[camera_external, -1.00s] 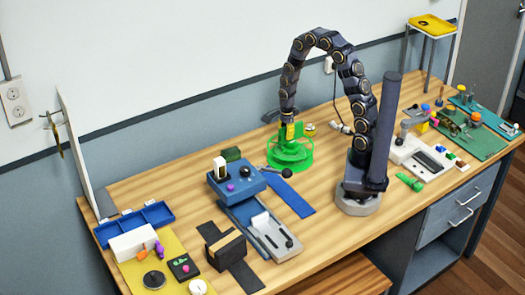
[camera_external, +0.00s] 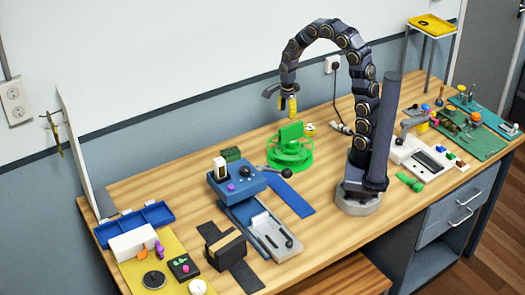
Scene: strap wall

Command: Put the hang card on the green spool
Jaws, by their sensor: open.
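The green spool (camera_external: 290,157) stands on the bench, left of my arm's base. A flat green upright piece (camera_external: 290,133), which looks like the hang card, stands at the top of the spool. I cannot tell whether it hangs on the spool or only rests against it. My gripper (camera_external: 281,103) is above the spool and apart from the green piece. It is open, with one dark finger spread to the left and a yellow part pointing down. Nothing shows between the fingers.
A blue device (camera_external: 236,181) with a lever and a blue strip (camera_external: 290,196) lie in front of the spool. A small dark green block (camera_external: 230,154) sits to its left. Bare wood lies further right.

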